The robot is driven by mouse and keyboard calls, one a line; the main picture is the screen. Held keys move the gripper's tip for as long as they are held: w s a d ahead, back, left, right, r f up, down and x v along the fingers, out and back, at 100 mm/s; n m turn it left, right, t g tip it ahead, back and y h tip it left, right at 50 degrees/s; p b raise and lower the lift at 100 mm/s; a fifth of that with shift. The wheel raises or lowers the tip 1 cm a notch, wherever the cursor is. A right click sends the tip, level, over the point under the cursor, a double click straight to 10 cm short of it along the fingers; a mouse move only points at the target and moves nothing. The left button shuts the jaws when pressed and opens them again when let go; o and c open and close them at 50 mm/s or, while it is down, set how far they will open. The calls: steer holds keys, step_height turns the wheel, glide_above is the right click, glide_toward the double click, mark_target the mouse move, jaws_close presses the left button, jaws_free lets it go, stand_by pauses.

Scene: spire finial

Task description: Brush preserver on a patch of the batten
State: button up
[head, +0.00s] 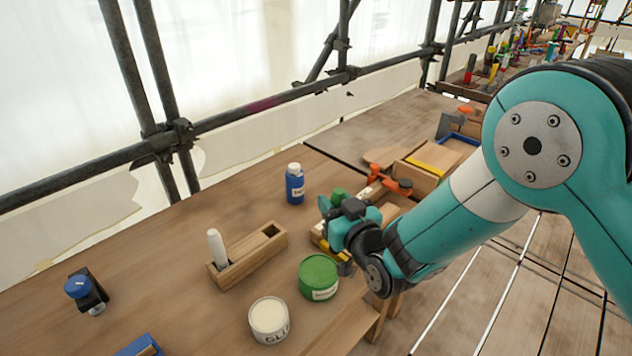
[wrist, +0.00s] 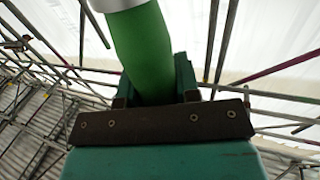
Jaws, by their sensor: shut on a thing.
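My gripper (head: 335,220) is shut on a green-handled tool, likely the brush. The green handle (wrist: 142,50) stands between the fingers in the wrist view, with a pale grey part at the top edge; its bristles are out of sight. A bit of green (head: 339,195) shows at the gripper in the head view. A green tin (head: 319,279), its label unreadable, stands just below the gripper in the picture. Pale wood (head: 316,236), perhaps the batten, shows beside the gripper and is partly hidden by it. I cannot tell whether the brush touches it.
A white glue tin (head: 269,321) stands near the green tin. A wooden holder (head: 256,252) with a white stick, a blue bottle (head: 295,187) and a blue-knobbed black item (head: 86,289) share the bench. Orange clamps (head: 388,180) sit beyond my gripper. The bench's left part is mostly clear.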

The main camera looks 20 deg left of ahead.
steer(key=s+a+f+b, duration=0.2)
steer(key=a+f+b, duration=0.1)
steer(key=f+b, duration=0.1)
steer(key=shift+s+f+n+g+y, duration=0.2)
steer(key=shift+f+n+g+y, duration=0.1)
steer(key=shift+f+g, duration=0.15)
steer(key=shift+f+b, duration=0.6)
steer(key=shift+b, duration=0.05)
stand_by(2.6)
step_height(320, 180, up, 7)
steer(key=p, duration=0.4)
steer(key=shift+r+p, duration=0.15)
steer(key=shift+p, duration=0.15)
stand_by(0.6)
